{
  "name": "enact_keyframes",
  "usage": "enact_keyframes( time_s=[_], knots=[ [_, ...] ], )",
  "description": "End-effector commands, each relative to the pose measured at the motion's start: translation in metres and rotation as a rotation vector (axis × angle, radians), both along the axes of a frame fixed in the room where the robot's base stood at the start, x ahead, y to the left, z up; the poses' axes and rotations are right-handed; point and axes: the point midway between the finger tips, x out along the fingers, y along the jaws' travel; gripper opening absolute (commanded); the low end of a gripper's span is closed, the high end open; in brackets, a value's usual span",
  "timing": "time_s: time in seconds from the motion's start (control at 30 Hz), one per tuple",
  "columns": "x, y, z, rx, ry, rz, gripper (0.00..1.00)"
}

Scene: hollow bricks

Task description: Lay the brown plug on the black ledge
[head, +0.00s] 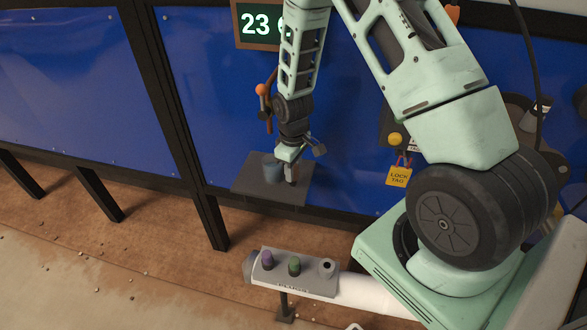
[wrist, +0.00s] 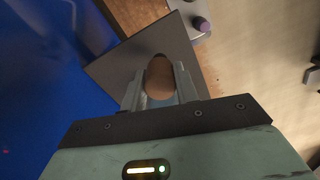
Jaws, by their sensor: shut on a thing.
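The brown plug (wrist: 158,78) sits between the two fingers of my gripper (wrist: 160,88) in the wrist view, and the fingers are shut on it. The black ledge (wrist: 112,66) lies behind the plug in that view. In the head view my gripper (head: 290,172) is low over the right part of the ledge (head: 255,192), which sticks out from the blue wall. The plug is mostly hidden by the gripper in the head view. I cannot tell whether it touches the ledge.
A grey plug rack (head: 290,282) in front holds a purple plug (head: 266,259) and a green plug (head: 294,266), with an empty-looking socket (head: 327,267). A yellow lock tag (head: 398,177) hangs at right.

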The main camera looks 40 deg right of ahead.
Motion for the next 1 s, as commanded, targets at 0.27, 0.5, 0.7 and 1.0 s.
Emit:
enact_keyframes(
  time_s=[0.27,0.5,0.7,1.0],
  knots=[
    [0.002,-0.003,-0.014,0.0,0.001,0.0,0.08],
    [0.002,-0.003,-0.016,0.0,0.0,0.0,0.08],
    [0.002,-0.003,-0.017,0.0,0.0,0.0,0.52],
    [0.002,-0.003,-0.015,0.0,0.0,0.0,0.52]
  ],
)
